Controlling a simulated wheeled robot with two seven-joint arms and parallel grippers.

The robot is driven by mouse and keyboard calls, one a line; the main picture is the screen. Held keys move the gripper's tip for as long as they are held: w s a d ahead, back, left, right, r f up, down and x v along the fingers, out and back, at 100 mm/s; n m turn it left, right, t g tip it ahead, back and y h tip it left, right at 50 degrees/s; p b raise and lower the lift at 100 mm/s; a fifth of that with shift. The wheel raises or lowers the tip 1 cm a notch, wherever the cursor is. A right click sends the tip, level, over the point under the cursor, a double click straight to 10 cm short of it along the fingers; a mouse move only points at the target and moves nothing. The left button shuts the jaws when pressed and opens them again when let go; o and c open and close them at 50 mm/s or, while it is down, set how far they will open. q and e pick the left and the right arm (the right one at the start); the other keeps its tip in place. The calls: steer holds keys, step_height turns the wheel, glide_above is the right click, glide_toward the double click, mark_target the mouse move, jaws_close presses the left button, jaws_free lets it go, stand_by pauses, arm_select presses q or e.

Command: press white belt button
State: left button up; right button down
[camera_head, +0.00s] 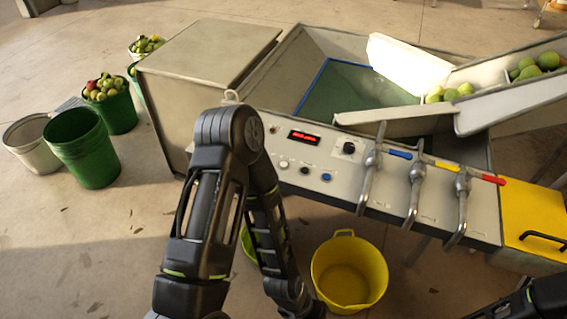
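The white button (284,164) is small and round. It is on the sloped front control panel (395,205) of the press trailer, at the left end of a row with a black button (304,170) and a blue button (326,177). My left arm stands bent just left of and in front of the panel, its elbow raised near the panel's left end. Its far segment runs down toward the bottom edge, and I see no gripper fingers there. Only a dark piece of my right arm shows at the bottom right corner. Its gripper is out of view.
The panel also holds a red display (304,138), a black knob (349,148) and metal levers with blue, yellow and red handles. A yellow bucket (349,290) stands on the floor below. Green buckets (82,150), some with fruit, stand at left. A chute (512,100) holds fruit.

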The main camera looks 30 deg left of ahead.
arm_select(q)
jaws_close()
stand_by(1.3)
